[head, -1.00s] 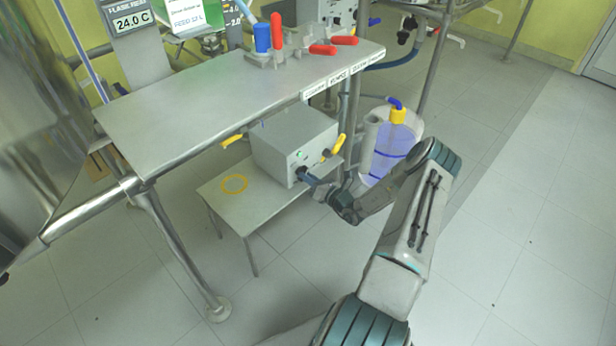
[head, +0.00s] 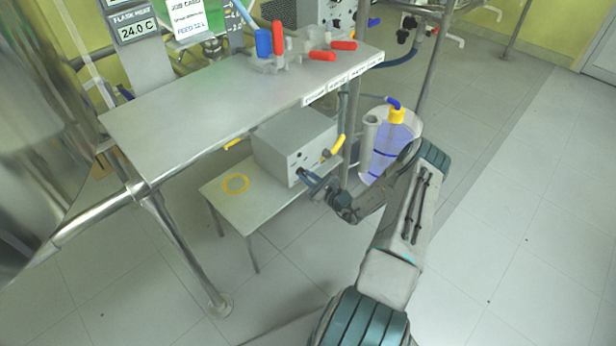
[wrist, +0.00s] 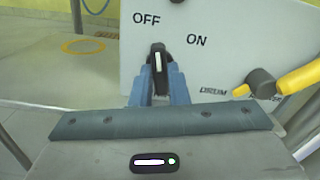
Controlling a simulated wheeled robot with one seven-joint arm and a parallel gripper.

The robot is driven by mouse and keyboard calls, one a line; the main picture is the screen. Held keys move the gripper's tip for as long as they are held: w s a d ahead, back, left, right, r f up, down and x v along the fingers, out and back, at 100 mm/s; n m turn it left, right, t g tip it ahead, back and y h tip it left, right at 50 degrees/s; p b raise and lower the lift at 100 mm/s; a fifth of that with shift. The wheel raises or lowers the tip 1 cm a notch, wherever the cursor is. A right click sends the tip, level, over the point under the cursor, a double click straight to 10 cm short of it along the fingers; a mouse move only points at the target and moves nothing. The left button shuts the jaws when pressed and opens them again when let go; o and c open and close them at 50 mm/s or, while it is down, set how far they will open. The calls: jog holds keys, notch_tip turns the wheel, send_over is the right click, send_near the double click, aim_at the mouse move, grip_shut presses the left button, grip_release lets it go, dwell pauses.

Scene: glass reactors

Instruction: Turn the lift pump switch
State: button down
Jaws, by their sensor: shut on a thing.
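The lift pump switch (wrist: 158,60) is a black knob with a white mark on the front of a grey box (head: 290,139). In the wrist view its white mark stands nearly upright, toward the OFF label (wrist: 146,18); the ON label (wrist: 196,40) is up and to the right. My gripper (wrist: 160,82) is shut on the knob, one blue finger on each side. In the head view my gripper (head: 308,178) reaches the box's front from the right, and its fingers hide the knob. No green light shows on the box front.
A yellow-ended pipe (wrist: 300,78) projects right of the switch.

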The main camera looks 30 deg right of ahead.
jog(key=shift+n, duration=0.5)
jog(key=c, duration=1.4)
grip_release()
jog(key=p+v, duration=0.2)
jog(key=v, duration=1.2)
jog(key=shift+p, duration=0.4)
